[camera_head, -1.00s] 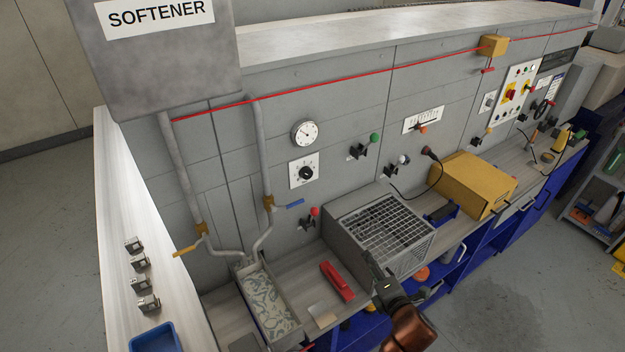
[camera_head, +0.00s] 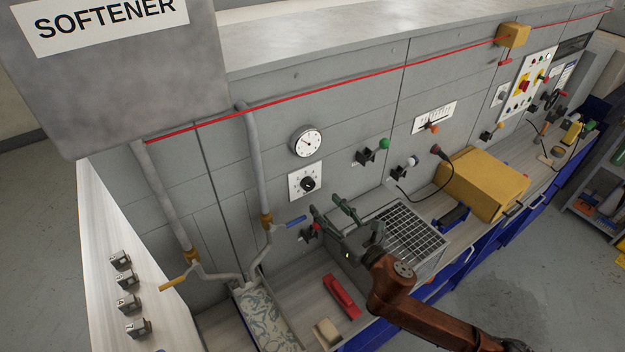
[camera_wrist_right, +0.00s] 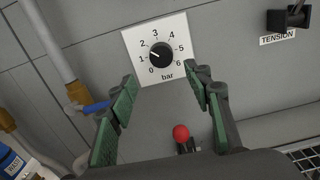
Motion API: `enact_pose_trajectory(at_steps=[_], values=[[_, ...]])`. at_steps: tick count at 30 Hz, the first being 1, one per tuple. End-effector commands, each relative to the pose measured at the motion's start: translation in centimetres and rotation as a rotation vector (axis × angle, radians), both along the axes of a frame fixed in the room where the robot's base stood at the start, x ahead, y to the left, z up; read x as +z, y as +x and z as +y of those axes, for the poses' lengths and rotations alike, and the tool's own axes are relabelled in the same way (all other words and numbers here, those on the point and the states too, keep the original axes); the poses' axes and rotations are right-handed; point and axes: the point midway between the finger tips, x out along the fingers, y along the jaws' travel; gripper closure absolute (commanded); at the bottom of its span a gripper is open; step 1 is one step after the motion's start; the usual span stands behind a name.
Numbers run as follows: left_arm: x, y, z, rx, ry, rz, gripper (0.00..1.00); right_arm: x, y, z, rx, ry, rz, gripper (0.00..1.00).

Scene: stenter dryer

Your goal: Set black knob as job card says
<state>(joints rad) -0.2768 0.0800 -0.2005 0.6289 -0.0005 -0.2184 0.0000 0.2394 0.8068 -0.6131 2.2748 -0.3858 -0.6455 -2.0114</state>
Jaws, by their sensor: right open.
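The black knob (camera_head: 308,184) sits on a white dial plate on the grey machine wall. In the right wrist view the knob (camera_wrist_right: 161,55) is on a scale marked 0 to 6 bar, and its white mark points close to 1. My right gripper (camera_head: 329,212) is open and empty, below and in front of the knob, apart from it. In the right wrist view its green-padded fingers (camera_wrist_right: 160,98) stand wide apart, with the knob beyond them. My left gripper is not in view. I cannot make out a job card.
A round gauge (camera_head: 306,142) is above the knob. A red-tipped lever (camera_wrist_right: 181,133) and a blue-handled valve (camera_wrist_right: 97,106) are below it. A mesh-topped box (camera_head: 412,232), a red object (camera_head: 342,297) and a yellow box (camera_head: 484,184) are on the bench.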

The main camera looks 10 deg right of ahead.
Motion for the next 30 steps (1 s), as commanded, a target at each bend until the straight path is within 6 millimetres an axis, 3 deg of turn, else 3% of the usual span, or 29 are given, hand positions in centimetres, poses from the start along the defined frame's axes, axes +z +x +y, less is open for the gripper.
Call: enact_pose_trajectory(at_steps=[5,9,13,17,24,30], values=[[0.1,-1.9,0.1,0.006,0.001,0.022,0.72,0.2,1.0,0.0,-0.007,-0.005,-0.006,0.54],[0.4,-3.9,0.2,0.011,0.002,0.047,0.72,0.2,2.9,0.4,-0.015,-0.003,-0.005,0.54],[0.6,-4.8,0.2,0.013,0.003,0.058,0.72,0.3,4.8,1.1,-0.016,-0.003,-0.004,0.54],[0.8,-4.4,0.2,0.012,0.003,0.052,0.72,0.1,6.2,1.7,-0.016,-0.003,-0.003,0.54],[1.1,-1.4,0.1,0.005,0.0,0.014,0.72,0.1,7.0,2.2,-0.013,-0.004,-0.003,0.54],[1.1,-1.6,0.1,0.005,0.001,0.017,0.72,0.0,7.0,2.3,-0.012,-0.004,-0.003,0.56]])
